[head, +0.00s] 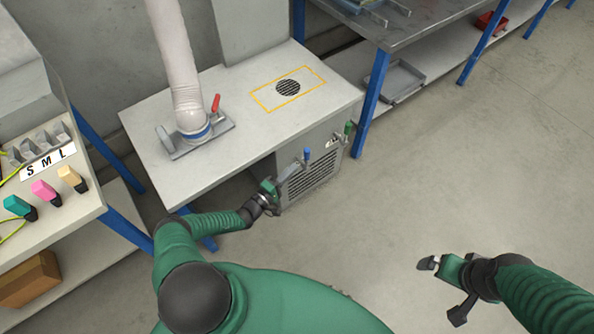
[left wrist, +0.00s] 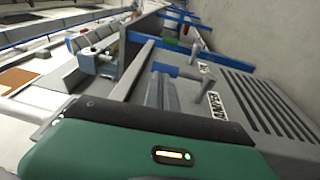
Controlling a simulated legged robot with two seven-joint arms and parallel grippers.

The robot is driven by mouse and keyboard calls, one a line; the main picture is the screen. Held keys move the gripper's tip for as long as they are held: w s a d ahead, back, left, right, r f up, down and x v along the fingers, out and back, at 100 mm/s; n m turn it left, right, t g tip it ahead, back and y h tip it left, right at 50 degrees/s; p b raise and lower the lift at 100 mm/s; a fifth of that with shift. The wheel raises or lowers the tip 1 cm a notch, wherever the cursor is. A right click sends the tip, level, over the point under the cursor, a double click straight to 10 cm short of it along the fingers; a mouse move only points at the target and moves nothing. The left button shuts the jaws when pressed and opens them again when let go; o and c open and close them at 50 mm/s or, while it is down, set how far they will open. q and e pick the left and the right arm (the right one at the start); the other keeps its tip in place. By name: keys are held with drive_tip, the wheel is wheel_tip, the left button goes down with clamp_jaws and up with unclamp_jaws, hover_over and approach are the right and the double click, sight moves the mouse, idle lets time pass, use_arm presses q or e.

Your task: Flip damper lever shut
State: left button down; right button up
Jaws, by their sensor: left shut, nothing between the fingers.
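The blue-handled lever (head: 307,156) stands on the front of a grey vented cabinet (head: 335,160). In the left wrist view, the blue lever (left wrist: 180,71) is tilted, close to a label reading DAMPER (left wrist: 214,106). My left gripper (head: 280,181) is shut and empty at the cabinet's left front, left of the blue lever and apparently apart from it. Its green and black body fills the bottom of the left wrist view and hides part of the panel. My right gripper (head: 440,285) hangs over bare floor at the right, its fingers apparently spread, with nothing in it.
A green-handled lever (head: 348,129) sits right of the blue one. On the bench (head: 240,130) stand a duct (head: 178,60) and a red handle (head: 215,102) on its base plate. The floor at right is clear.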

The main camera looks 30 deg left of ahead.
use_arm(q)
drive_tip(key=a+r+p+v, duration=0.1)
drive_tip(key=a+p+v, duration=0.1)
drive_tip(key=v, duration=0.6)
drive_tip(key=s+d+r+m+g+h+p, duration=0.2)
drive_tip(key=s+d+r+m+g+h, duration=0.15)
drive_tip(key=d+r+m+g, duration=0.35)
drive_tip(key=s+d+r+m+g+h+p, duration=0.25)
drive_tip(key=d+r+m+g+h, duration=0.2)
drive_tip(key=d+g, duration=0.35)
drive_tip(key=s+r+m+y+p, duration=0.2)
drive_tip(key=r+y, duration=0.4)
drive_tip(key=r, duration=0.8)
drive_tip(key=s+r+m+g+y+p, duration=0.1)
drive_tip(key=r+y, duration=0.5)
drive_tip(key=r, duration=0.8)
drive_tip(key=s+m+p, duration=0.1)
drive_tip(key=s+p, duration=0.1)
drive_tip(key=s, duration=0.1)
drive_tip(key=shift+d+p, duration=0.3)
use_arm(e)
wheel_tip(320, 180, up, 12)
drive_tip(key=w, duration=0.1)
drive_tip(key=shift+a+r, duration=0.25)
drive_tip(key=shift+a, duration=0.2)
